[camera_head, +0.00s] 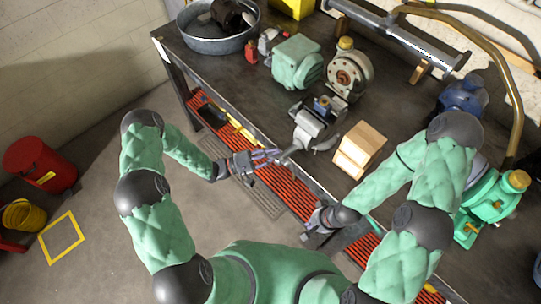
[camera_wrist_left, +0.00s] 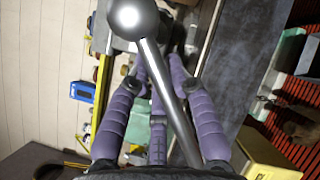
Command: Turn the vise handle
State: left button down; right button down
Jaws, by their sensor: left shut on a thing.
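The grey bench vise (camera_head: 312,124) sits at the front edge of the dark workbench in the head view. My left gripper (camera_head: 268,157) is at the front of the vise, over the bench edge. In the left wrist view the vise handle (camera_wrist_left: 165,85) is a shiny metal bar with a ball end, running slanted between the purple fingers of my left gripper (camera_wrist_left: 160,62). The fingers are shut on the handle. The ball hides part of the vise behind it. My right gripper (camera_head: 318,218) is low near the bench front, apart from the vise; its fingers are too small to read.
A wooden block (camera_head: 359,148) stands right of the vise. A green motor (camera_head: 297,62) and a round pale motor (camera_head: 348,72) stand behind it. A metal basin (camera_head: 218,38) is at the back left. A red slatted shelf (camera_head: 290,190) lies below the bench.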

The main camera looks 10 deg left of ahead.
pick_arm(q)
jog(key=shift+s+d+f+n+t+b, duration=0.5)
jog(key=shift+n+t+b, duration=0.7)
jog(key=shift+n, duration=1.15)
jog(key=shift+s+d+f+n+t+b, duration=0.35)
jog(key=shift+d+n+t+b, duration=0.45)
jog(key=shift+n+t, duration=1.1)
jog(key=shift+s+d+f+n+t+b, duration=0.4)
jog(key=shift+n+t+b, duration=0.65)
jog(key=shift+n, duration=1.7)
jog(key=shift+y, duration=0.3)
jog(key=c, duration=1.1)
grip_release()
jog(key=shift+w+d, duration=0.1)
jog(key=v, duration=1.2)
